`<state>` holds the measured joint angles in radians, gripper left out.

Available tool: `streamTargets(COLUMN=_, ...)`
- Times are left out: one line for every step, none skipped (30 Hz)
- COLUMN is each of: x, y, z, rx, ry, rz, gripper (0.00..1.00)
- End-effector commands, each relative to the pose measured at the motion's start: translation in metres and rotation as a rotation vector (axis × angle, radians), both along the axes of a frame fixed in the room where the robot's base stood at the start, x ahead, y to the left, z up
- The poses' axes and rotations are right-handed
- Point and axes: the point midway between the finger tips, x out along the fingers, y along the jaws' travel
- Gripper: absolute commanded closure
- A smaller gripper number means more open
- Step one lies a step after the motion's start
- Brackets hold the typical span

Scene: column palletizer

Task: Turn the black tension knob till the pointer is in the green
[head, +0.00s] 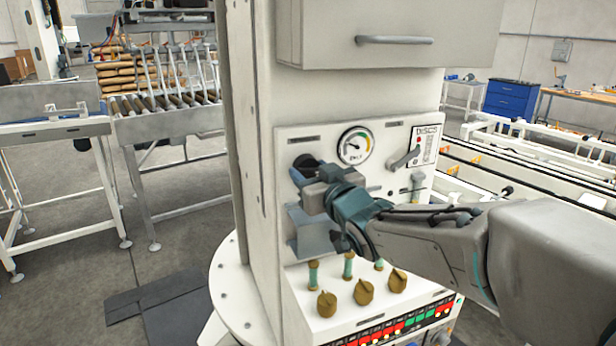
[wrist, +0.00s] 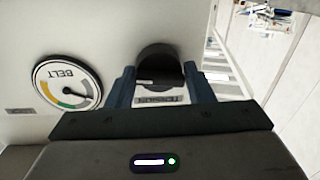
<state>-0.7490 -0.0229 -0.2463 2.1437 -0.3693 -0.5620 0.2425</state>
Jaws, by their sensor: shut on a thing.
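The black tension knob (wrist: 156,57) sits on the panel between my gripper's two fingers (wrist: 160,76), with the TENSION label just below it in the wrist view. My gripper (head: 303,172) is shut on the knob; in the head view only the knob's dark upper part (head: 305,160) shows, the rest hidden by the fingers. The round BELT gauge (head: 355,146) is to the knob's right in the head view and appears upside down in the wrist view (wrist: 67,84). Its pointer points to the upper left in the head view, on the pale part, away from the green band.
A lever with a DISCS label (head: 407,157) is right of the gauge. Below my gripper, several brass knobs (head: 365,291) stand on a sloped ledge above a lit indicator strip (head: 400,325). A cabinet with a handle (head: 394,40) overhangs the panel.

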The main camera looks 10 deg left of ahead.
Motion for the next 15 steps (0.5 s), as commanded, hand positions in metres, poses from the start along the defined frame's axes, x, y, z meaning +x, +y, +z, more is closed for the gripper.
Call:
streamTargets(x=-0.0002, y=0.0006, z=-0.0050, rx=0.023, ry=0.016, rz=0.001, gripper=0.75)
streamTargets(x=-0.0003, y=0.0007, z=-0.0053, rx=0.039, ry=0.029, rz=0.002, gripper=0.75)
streamTargets(x=-0.0005, y=0.0011, z=-0.0055, rx=0.062, ry=0.046, rz=0.002, gripper=0.75)
streamTargets(x=-0.0007, y=0.0014, z=-0.0056, rx=0.079, ry=0.057, rz=0.002, gripper=0.75)
streamTargets(x=-0.0009, y=0.0015, z=-0.0056, rx=0.096, ry=0.070, rz=0.003, gripper=0.75)
streamTargets(x=-0.0009, y=0.0018, z=-0.0054, rx=0.119, ry=0.087, rz=0.003, gripper=0.75)
streamTargets(x=-0.0009, y=0.0018, z=-0.0053, rx=0.136, ry=0.099, rz=0.003, gripper=0.75)
streamTargets(x=-0.0010, y=0.0017, z=-0.0051, rx=0.152, ry=0.111, rz=0.002, gripper=0.75)
streamTargets(x=-0.0010, y=0.0017, z=-0.0049, rx=0.173, ry=0.127, rz=0.003, gripper=0.75)
streamTargets(x=-0.0011, y=0.0017, z=-0.0049, rx=0.188, ry=0.138, rz=0.003, gripper=0.75)
streamTargets(x=-0.0012, y=0.0018, z=-0.0048, rx=0.203, ry=0.149, rz=0.002, gripper=0.75)
streamTargets(x=-0.0013, y=0.0019, z=-0.0048, rx=0.221, ry=0.163, rz=0.002, gripper=0.75)
streamTargets(x=-0.0014, y=0.0020, z=-0.0048, rx=0.235, ry=0.173, rz=0.002, gripper=0.75)
streamTargets(x=-0.0014, y=0.0021, z=-0.0048, rx=0.246, ry=0.181, rz=0.002, gripper=0.75)
streamTargets(x=-0.0015, y=0.0023, z=-0.0047, rx=0.261, ry=0.193, rz=0.002, gripper=0.75)
